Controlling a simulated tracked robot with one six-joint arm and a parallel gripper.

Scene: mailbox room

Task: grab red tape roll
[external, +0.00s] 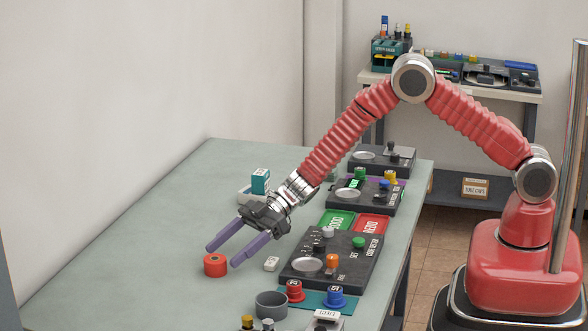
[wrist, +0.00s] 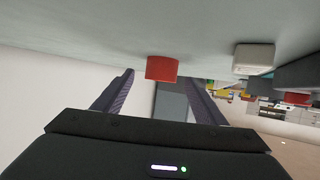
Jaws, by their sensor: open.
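The red tape roll (external: 215,265) is a short red cylinder standing on the grey-green table. In the external view it sits just beyond and below my gripper's (external: 222,257) purple fingers. My gripper is open and empty, its fingers spread and pointing down to the left. In the wrist view the red tape roll (wrist: 161,68) appears ahead of the fingertips, in line with the gap between the two fingers (wrist: 158,78). I cannot tell whether either finger touches it.
A small white block (external: 271,264) lies right of the gripper. Dark control panels (external: 330,262) with coloured knobs line the table's right side. A teal box (external: 260,182) stands behind, and a grey bowl (external: 271,305) stands in front. The table's left side is clear.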

